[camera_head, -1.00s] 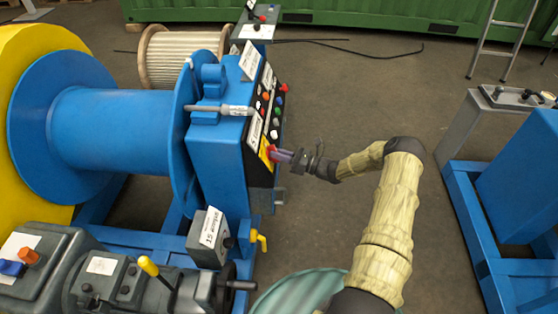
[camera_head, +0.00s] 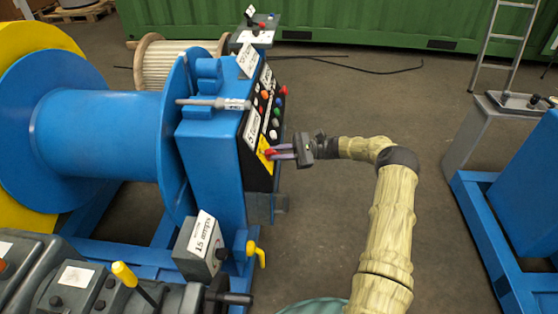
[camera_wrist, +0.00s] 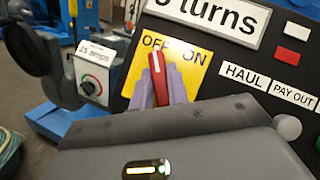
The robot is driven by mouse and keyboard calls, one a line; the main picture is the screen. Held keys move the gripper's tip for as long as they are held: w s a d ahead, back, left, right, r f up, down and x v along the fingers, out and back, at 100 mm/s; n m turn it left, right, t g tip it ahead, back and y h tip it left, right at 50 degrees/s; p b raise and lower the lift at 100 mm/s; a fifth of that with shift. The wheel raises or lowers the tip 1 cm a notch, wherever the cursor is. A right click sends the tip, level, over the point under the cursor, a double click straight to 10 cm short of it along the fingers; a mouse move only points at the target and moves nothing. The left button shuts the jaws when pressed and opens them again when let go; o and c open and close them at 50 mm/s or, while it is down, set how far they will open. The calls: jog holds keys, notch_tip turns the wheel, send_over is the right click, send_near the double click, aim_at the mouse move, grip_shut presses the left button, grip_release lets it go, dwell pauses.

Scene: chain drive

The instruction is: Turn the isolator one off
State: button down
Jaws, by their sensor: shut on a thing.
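The isolator is a yellow plate (camera_wrist: 185,52) marked OFF and ON, with a red handle (camera_wrist: 157,66) in its middle. In the wrist view the handle points up between the two words. In the head view the isolator's yellow plate (camera_head: 262,160) is low on the black panel of the blue winch. My gripper (camera_head: 273,153) reaches it from the right. Its two purple fingers (camera_wrist: 158,90) stand on either side of the red handle and are shut on it. The handle's lower part is hidden between the fingers.
Coloured buttons (camera_head: 275,115) sit above the isolator on the same panel. A grey box marked 15 amps (camera_head: 203,247) and a yellow lever (camera_head: 258,252) are below. Bare floor (camera_head: 330,225) lies right of the panel. Another blue frame (camera_head: 485,215) stands at the far right.

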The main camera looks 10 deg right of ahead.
jog(key=shift+f+n+g+h+b, duration=0.1)
jog(key=shift+n+g+h+b, duration=0.3)
jog(key=shift+n+g+b, duration=0.9)
jog(key=shift+n+t+p, duration=0.4)
jog(key=shift+n+p, duration=0.05)
jog(key=shift+n, duration=0.05)
jog(key=c, duration=1.4)
grip_release()
jog(key=shift+o, duration=0.2)
jog(key=shift+w+d, duration=0.1)
jog(key=shift+d, duration=0.05)
